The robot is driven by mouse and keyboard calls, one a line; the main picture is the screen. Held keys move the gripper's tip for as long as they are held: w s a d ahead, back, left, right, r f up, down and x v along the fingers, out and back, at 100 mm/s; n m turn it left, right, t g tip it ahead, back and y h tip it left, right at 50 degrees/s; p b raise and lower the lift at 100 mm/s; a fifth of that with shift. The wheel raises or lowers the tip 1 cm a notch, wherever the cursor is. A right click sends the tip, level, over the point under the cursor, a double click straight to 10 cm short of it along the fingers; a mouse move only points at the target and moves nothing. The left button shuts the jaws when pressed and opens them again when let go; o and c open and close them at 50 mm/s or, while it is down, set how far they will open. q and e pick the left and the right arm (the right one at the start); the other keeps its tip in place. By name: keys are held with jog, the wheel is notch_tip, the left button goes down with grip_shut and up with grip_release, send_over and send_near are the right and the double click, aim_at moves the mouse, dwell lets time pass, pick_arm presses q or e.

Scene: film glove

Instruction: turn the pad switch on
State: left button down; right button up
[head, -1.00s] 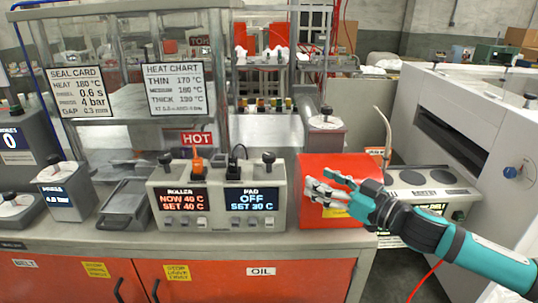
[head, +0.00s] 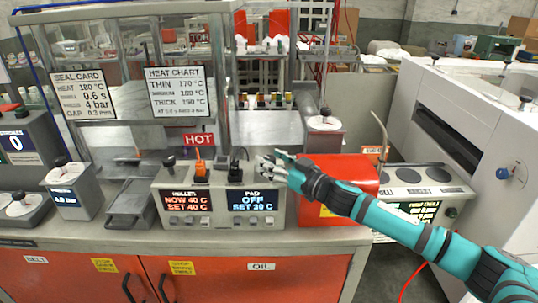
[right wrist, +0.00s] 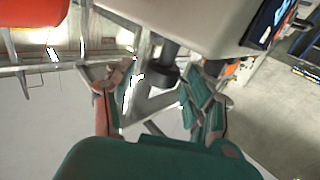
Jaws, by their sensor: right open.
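The grey control box (head: 219,227) stands on the bench. Its pad display (head: 252,200) reads OFF, SET 30 C; the roller display (head: 187,201) reads NOW 40 C, SET 40 C. My right gripper (head: 268,166) is open at the top right of the box, above the pad display. It hides the black knob there in the head view. In the right wrist view a black knob (right wrist: 164,75) shows between the open fingers of my right gripper (right wrist: 155,82). I cannot tell whether a finger touches it. My left gripper is not in view.
On the box top are a black roller knob (head: 169,163), an orange plug (head: 200,166) and a black plug (head: 235,173). A red box (head: 347,173) stands to the right, under my right arm. A grey tray (head: 130,205) lies to the left.

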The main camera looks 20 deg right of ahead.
jog(key=shift+w+a, duration=0.35)
jog(key=shift+w, duration=0.2)
jog(key=c, duration=1.1)
grip_shut()
